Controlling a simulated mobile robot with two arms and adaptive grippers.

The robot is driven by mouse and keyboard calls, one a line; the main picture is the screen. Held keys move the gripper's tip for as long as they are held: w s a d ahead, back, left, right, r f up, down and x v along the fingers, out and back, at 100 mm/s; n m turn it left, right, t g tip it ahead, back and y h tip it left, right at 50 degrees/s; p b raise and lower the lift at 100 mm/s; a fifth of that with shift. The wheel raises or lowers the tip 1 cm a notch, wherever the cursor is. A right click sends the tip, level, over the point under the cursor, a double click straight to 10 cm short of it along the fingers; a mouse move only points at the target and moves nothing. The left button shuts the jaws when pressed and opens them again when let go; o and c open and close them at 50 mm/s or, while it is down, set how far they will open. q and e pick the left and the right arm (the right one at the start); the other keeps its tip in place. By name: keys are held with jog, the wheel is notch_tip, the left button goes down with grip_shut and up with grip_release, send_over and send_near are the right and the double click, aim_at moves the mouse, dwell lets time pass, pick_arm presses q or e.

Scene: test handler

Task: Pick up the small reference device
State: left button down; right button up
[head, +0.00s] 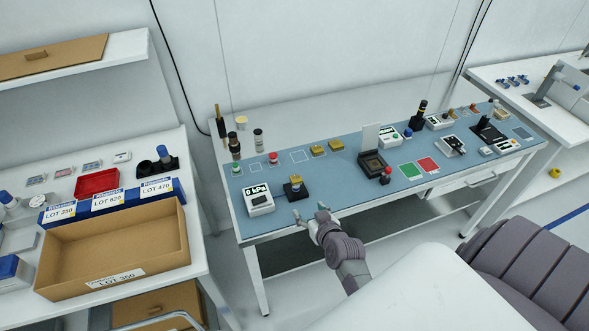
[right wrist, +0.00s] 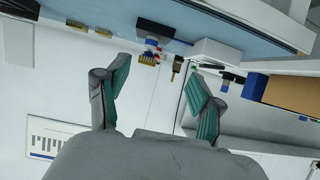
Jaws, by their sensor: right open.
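I cannot tell for certain which thing is the reference device. Two small gold blocks (head: 318,150) (head: 336,145) sit toward the back of the blue bench mat (head: 350,195). My right gripper (head: 309,211) is open and empty at the bench's front edge, just right of that gold-and-black piece. In the right wrist view its two fingers (right wrist: 157,75) are spread apart, with small gold pieces (right wrist: 76,24) beyond them. My left gripper is not in view.
A black socket fixture (head: 372,163) with an upright white lid stands mid-bench. Green and red pads (head: 428,165) lie to its right. Bottles (head: 234,146) stand at the back left. A side table with an open cardboard box (head: 120,250) is at the left.

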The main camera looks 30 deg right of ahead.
notch_tip(320, 180, up, 4)
jog(key=w+d, duration=0.1)
jog(key=d, duration=0.1)
jog(key=b, duration=0.5)
send_near(296, 179)
jog(key=w+f, duration=0.2)
jog(key=w, duration=0.1)
jog(key=shift+d+t, duration=0.3)
jog(key=shift+d, duration=0.1)
jog(key=shift+w+d, duration=0.1)
jog(key=shift+w, duration=0.05)
jog(key=b+x, duration=0.4)
jog(key=shift+w+f+b, duration=0.2)
jog(key=shift+w+b, duration=0.1)
jog(key=shift+w, duration=0.05)
jog(key=shift+w+f, duration=0.1)
jog(key=shift+w, duration=0.2)
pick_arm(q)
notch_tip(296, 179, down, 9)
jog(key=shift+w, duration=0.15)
pick_arm(e)
jog(key=shift+s, duration=0.1)
jog(key=shift+c, duration=0.2)
jog(key=c, duration=1)
